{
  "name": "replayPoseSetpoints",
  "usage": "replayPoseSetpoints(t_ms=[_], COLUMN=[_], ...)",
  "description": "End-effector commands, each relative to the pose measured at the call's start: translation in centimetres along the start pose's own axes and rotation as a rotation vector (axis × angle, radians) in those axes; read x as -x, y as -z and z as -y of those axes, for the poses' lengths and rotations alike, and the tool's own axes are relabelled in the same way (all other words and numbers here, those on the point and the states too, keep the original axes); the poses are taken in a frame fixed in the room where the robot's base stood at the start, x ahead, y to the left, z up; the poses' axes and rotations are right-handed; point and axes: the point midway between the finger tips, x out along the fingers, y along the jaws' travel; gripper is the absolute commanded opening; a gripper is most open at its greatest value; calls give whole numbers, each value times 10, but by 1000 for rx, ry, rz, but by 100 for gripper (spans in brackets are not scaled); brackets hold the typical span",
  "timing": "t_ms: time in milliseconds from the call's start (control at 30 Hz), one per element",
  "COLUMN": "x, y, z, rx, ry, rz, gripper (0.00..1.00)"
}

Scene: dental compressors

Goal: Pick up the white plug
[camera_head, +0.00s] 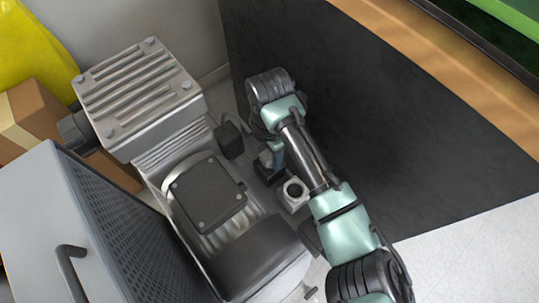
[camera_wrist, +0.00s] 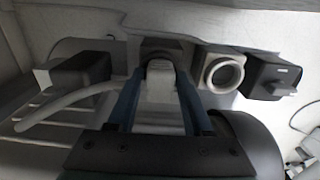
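The white plug (camera_wrist: 160,88) is in the middle of the wrist view, against a dark socket-like block (camera_wrist: 161,47). My gripper (camera_wrist: 160,82) has its two blue fingers on either side of the plug. The fingers look open, with narrow gaps beside the plug; contact is not clear. In the head view my gripper (camera_head: 270,160) points down beside the compressor and is partly hidden by my arm. The plug cannot be made out in the head view.
A light socket with a round hole (camera_wrist: 222,72) and a black box (camera_wrist: 270,76) are right of the plug. A black block (camera_wrist: 80,70) with a pale cable is on the left. The grey compressor (camera_head: 140,95) stands close left of my arm; a dark panel (camera_head: 400,120) is right.

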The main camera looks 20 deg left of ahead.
Motion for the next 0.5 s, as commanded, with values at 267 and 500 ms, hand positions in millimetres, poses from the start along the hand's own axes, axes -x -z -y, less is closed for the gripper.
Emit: replayPoseSetpoints(t_ms=[267, 500], x=[0, 0], y=[0, 0], z=[0, 0], rx=[0, 0], ry=[0, 0], rz=[0, 0], gripper=[0, 0])
